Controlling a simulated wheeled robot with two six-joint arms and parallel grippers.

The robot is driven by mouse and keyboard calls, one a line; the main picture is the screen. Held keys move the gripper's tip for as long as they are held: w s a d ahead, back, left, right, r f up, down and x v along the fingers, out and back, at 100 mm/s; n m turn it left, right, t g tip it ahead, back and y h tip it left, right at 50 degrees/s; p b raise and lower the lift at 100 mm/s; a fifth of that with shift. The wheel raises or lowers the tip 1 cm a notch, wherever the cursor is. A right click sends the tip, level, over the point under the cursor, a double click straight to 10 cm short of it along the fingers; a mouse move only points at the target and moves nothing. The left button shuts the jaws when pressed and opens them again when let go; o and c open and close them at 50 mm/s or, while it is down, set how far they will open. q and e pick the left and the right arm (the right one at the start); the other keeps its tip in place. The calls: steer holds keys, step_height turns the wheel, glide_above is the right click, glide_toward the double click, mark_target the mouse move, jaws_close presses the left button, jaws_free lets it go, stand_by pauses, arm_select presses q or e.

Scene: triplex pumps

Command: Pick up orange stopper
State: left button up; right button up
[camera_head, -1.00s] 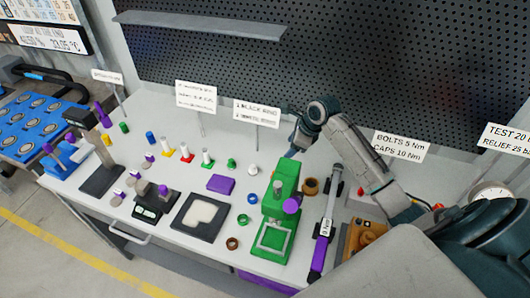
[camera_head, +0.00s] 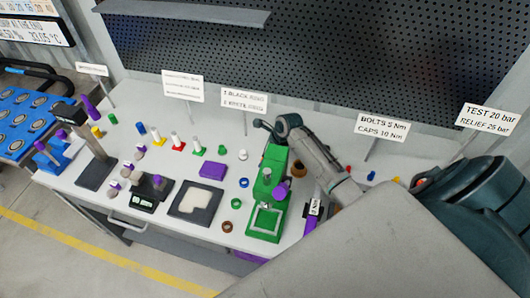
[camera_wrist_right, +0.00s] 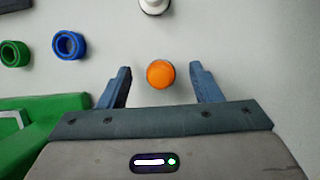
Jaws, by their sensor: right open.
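The orange stopper (camera_wrist_right: 160,74) shows in the right wrist view as a round orange top on the pale bench. It lies between the two spread fingers of my right gripper (camera_wrist_right: 160,87), with a gap on each side. The right gripper is open and empty. In the head view my right gripper (camera_head: 272,130) is over the back of the bench, just behind the green press (camera_head: 268,190). I cannot make out the stopper there; the arm or press seems to hide it. My left gripper is not in view.
A blue ring (camera_wrist_right: 69,45) and a green ring (camera_wrist_right: 14,53) lie left of the fingers in the wrist view. A white part (camera_wrist_right: 154,5) is above the stopper. The press's green body (camera_wrist_right: 40,130) is close at lower left. Sign posts stand along the back.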

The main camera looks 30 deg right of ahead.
steer(key=shift+w+a+f, duration=0.15)
steer(key=shift+f, duration=0.35)
steer(key=c, duration=1.1)
step_height(320, 180, up, 9)
steer(key=b, duration=0.2)
steer(key=shift+b, duration=0.4)
steer(key=shift+r, duration=0.55)
